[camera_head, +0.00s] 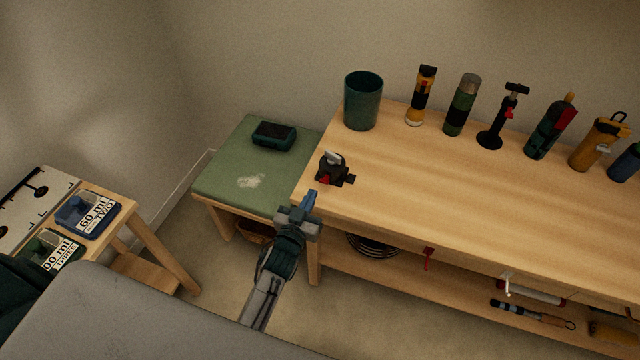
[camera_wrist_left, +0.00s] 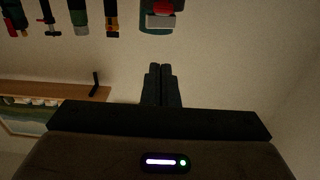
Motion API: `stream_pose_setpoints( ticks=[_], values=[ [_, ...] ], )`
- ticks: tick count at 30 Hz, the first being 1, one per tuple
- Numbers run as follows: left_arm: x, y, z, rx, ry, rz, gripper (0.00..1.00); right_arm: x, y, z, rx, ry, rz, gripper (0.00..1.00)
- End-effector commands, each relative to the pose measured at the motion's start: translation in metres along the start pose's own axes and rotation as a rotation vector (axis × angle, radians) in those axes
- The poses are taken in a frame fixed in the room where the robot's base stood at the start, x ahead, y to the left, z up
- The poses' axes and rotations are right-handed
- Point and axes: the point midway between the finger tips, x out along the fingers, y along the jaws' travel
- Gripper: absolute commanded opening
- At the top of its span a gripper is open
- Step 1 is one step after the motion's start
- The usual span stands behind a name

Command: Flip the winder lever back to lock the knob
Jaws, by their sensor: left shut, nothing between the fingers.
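The winder (camera_head: 330,170) is a small black device at the left end of the wooden workbench. It has a pale grey lever (camera_head: 332,157) on top and a red part (camera_head: 325,180) low on its left side. I cannot tell from this distance whether the lever locks the knob. My left gripper (camera_head: 310,196) is shut and empty, just in front of the winder near the bench's left corner, apart from it. In the left wrist view its closed fingers (camera_wrist_left: 162,72) point toward a red and pale shape (camera_wrist_left: 160,8) at the top edge. My right gripper is out of view.
On the workbench (camera_head: 440,190), a green cup (camera_head: 362,100) stands behind the winder, with flashlights and tools along the back. A green-topped stool (camera_head: 225,190) holding a dark box (camera_head: 274,135) is left of it. Bench space right of the winder is clear.

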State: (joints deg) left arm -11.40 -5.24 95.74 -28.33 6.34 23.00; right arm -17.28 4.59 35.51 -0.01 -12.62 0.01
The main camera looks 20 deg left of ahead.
Motion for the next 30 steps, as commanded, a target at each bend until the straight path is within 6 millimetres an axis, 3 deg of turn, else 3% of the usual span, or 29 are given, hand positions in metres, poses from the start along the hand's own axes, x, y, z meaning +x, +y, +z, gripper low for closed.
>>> stream_pose_setpoints(
  ticks=[14,17,29,30],
  values=[
    [0.007,0.000,-0.004,-0.001,0.008,0.000,0.00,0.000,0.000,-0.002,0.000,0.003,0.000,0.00],
    [0.020,0.000,-0.004,-0.001,0.008,0.000,0.00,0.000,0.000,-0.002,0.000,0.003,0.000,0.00],
    [0.104,0.000,-0.003,-0.001,0.009,0.000,0.00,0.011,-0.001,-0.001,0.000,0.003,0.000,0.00],
    [0.100,0.000,0.009,-0.002,0.003,0.000,0.00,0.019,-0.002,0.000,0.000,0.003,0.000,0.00]
  ],
)
